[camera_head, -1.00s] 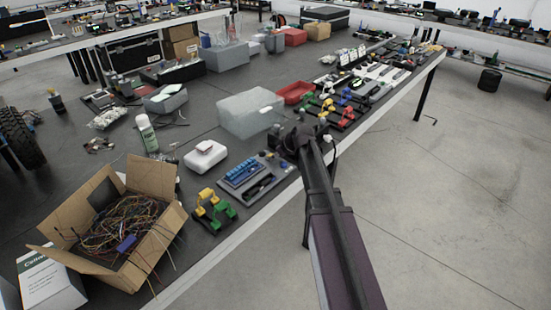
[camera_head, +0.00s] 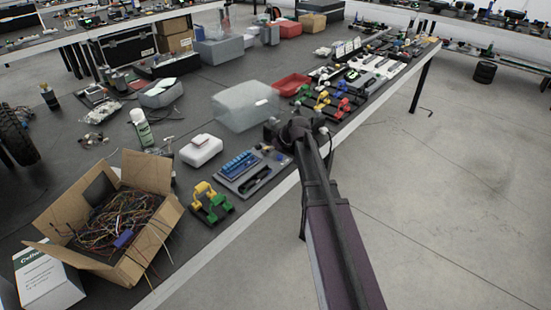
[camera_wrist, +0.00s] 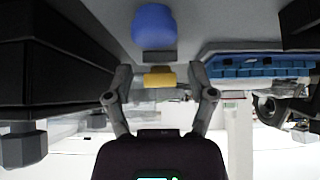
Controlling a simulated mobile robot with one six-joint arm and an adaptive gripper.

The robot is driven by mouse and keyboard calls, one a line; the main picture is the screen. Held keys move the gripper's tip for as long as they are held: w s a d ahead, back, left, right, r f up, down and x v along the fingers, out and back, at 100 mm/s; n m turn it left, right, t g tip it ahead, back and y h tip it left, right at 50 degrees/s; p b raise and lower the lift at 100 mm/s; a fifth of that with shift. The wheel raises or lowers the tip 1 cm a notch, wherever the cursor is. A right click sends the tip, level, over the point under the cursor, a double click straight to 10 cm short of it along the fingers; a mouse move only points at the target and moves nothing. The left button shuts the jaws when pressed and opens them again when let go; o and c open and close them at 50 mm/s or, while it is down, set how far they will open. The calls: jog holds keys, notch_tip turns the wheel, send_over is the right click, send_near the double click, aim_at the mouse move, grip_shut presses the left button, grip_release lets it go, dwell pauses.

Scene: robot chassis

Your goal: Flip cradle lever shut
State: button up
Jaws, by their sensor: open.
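A grey tray-like base (camera_head: 243,175) with a blue slotted block (camera_head: 238,163) and a dark part lies near the bench's front edge. At its right end are small blue and yellowish parts. In the wrist view a rounded blue knob (camera_wrist: 153,26) and a short yellow piece (camera_wrist: 158,80) show ahead of my gripper (camera_wrist: 161,72). Its two fingers stand apart, open, with the yellow piece between the tips; I cannot tell if they touch it. My gripper (camera_head: 272,129) is over the bench beside the base's right end. I cannot make out for sure which part is the cradle lever.
A translucent grey bin (camera_head: 245,106) stands just behind my gripper. Yellow and green clamp-like parts (camera_head: 210,202) stand left of the base, a white box (camera_head: 201,151) behind it. A cardboard box of wires (camera_head: 170,220) is at front left.

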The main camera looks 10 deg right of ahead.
aim_at(267, 147)
jog(key=shift+w+r, duration=0.1)
jog(key=g+h+p, duration=0.1)
jog(key=p, duration=0.1)
jog(key=r+g+p, duration=0.1)
jog(key=p, duration=0.1)
jog(key=shift+w+a+g+h, duration=0.2)
jog(key=shift+w+g+h, duration=0.1)
jog(key=shift+w+h, duration=0.1)
jog(key=g+h, duration=0.1)
jog(key=g+h+p, duration=0.1)
jog(key=w+a+r+g+h+p, duration=0.1)
jog(key=g, duration=0.1)
jog(key=r+p, duration=0.2)
jog(key=shift+s+d+r+p, duration=0.15)
jog(key=shift+s+p, duration=0.05)
jog(key=shift+p, duration=0.15)
notch_tip(267, 147, up, 12)
jog(key=p, duration=1.2)
jog(key=s+f+m+b, duration=0.3)
jog(key=s+f+b, duration=0.1)
jog(key=s, duration=1.1)
jog(key=s+a+f+m+b, duration=0.1)
jog(key=s+f+m+b, duration=0.2)
jog(key=s, duration=1.2)
jog(key=shift+a+f+m+b, duration=0.3)
jog(key=shift+f+m+b, duration=0.05)
jog(key=shift+m, duration=0.25)
